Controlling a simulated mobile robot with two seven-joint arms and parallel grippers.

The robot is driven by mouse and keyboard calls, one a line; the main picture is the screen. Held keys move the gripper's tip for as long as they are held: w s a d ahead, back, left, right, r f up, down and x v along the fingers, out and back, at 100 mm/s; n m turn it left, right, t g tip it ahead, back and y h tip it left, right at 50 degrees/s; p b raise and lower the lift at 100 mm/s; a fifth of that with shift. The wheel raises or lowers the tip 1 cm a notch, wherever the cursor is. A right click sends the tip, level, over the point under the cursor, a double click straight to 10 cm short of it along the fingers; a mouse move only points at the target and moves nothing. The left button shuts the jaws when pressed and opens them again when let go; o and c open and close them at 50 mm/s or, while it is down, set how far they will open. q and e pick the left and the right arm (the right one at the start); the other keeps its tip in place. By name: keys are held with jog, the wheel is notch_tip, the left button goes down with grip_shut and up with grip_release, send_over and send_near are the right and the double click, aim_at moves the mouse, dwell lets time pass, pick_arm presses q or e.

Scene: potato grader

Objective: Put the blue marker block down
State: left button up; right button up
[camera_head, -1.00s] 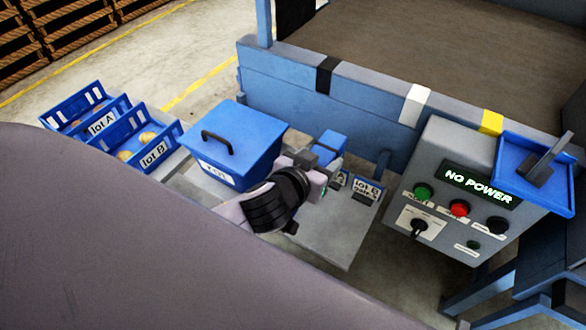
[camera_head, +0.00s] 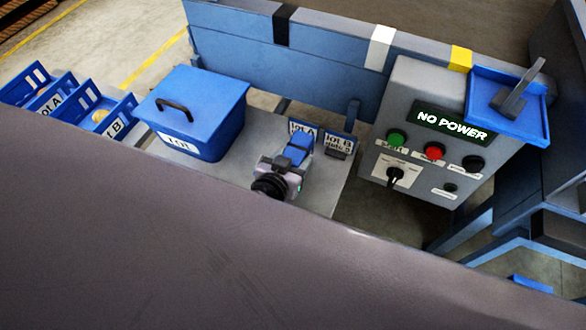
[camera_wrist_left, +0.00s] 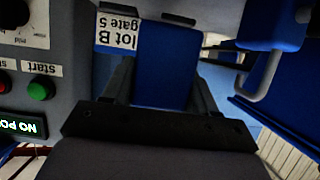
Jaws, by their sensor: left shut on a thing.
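In the head view the blue marker block (camera_head: 299,147) is in my left gripper (camera_head: 293,157), low over the grey table (camera_head: 325,190), in front of the lot A card (camera_head: 300,129). Whether its underside touches the table cannot be told. In the left wrist view the blue block (camera_wrist_left: 165,65) fills the gap between the dark fingers (camera_wrist_left: 162,100), which are shut on it. The lot B card (camera_head: 339,143) stands just right of the block; it also shows in the left wrist view (camera_wrist_left: 117,32). My right gripper is in neither view.
A blue lidded box (camera_head: 215,100) with a black handle stands left of the gripper. Blue lot crates (camera_head: 105,100) are farther left. A grey control panel (camera_head: 432,150) reading NO POWER is at right, with a blue tray (camera_head: 500,95) on top. The table's front right is bare.

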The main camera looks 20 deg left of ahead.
pick_arm(q)
jog(key=shift+f+b, duration=0.55)
jog(key=shift+f, duration=1.3)
jog(key=shift+f, duration=0.15)
jog(key=o, duration=1.2)
jog(key=shift+s, duration=0.15)
jog(key=v, duration=1.1)
jog(key=shift+s+a+f+m+g+h, duration=0.35)
jog(key=shift+s+a+f+g, duration=0.15)
jog(key=shift+s+a+f, duration=0.4)
jog(key=shift+s+a+f+m+g+h, duration=0.25)
jog(key=shift+s+a+f+m+g, duration=0.2)
jog(key=shift+s+f, duration=0.5)
jog(key=shift+s+a+f+m+g+h, duration=0.3)
jog(key=shift+s+a+f+g, duration=0.3)
jog(key=shift+s, duration=0.6)
